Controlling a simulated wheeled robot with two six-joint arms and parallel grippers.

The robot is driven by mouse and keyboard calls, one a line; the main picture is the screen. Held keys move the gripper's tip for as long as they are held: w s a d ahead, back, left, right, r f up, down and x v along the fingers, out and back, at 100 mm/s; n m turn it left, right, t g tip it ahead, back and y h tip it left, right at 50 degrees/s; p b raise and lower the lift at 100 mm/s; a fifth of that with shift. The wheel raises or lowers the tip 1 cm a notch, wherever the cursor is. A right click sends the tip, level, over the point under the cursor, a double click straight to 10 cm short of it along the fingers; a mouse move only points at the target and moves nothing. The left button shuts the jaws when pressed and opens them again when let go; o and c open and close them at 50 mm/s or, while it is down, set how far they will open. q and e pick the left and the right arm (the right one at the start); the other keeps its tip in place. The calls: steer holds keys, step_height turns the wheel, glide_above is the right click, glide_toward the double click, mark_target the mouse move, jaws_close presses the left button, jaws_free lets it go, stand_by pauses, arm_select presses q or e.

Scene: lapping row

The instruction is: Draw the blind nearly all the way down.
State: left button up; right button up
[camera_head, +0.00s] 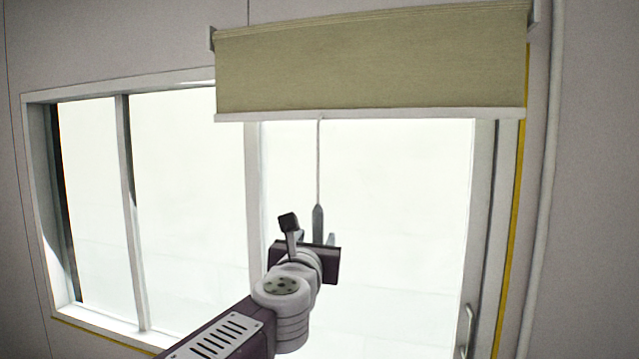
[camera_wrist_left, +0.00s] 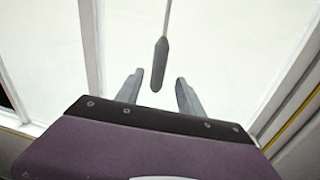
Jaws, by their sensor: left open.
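The blind (camera_head: 370,62) is a tan roller shade with a white bottom bar (camera_head: 370,114). It covers only the top part of the right-hand window area. A thin cord (camera_head: 319,165) hangs from the bar and ends in a grey pull (camera_head: 318,224). My left gripper (camera_head: 318,238) is at the pull's lower end in the head view. In the left wrist view the pull (camera_wrist_left: 160,66) hangs between the two spread fingers of my left gripper (camera_wrist_left: 158,92), with gaps on both sides. The gripper is open and empty. My right gripper is not in view.
A white-framed window (camera_head: 185,200) with bright panes lies behind. A metal handle (camera_head: 466,332) is at the lower right. A white pipe (camera_head: 545,180) and a yellow strip (camera_head: 514,200) run down the right side. The space around the pull looks clear.

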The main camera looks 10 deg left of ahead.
mark_target(318, 226)
arm_select(q)
steer(key=shift+w+a+r+n, duration=0.15)
steer(key=shift+a+r+n, duration=0.1)
steer(key=shift+r+n, duration=0.25)
steer(key=shift+w+f, duration=0.1)
steer(key=w, duration=0.1)
steer(key=w+p, duration=0.1)
steer(key=w, duration=0.2)
steer(key=shift+w+a+r, duration=0.1)
steer(key=shift+w+r, duration=0.15)
steer(key=shift+w, duration=0.1)
steer(key=w, duration=0.3)
steer(key=w+p, duration=0.1)
steer(key=shift+w+a+f, duration=0.15)
steer(key=shift+a+f, duration=0.15)
steer(key=shift+a, duration=0.05)
steer(key=shift+s+r, duration=0.1)
steer(key=shift+s, duration=0.15)
steer(key=shift+s+d, duration=0.1)
steer(key=c, duration=0.4)
jaws_close()
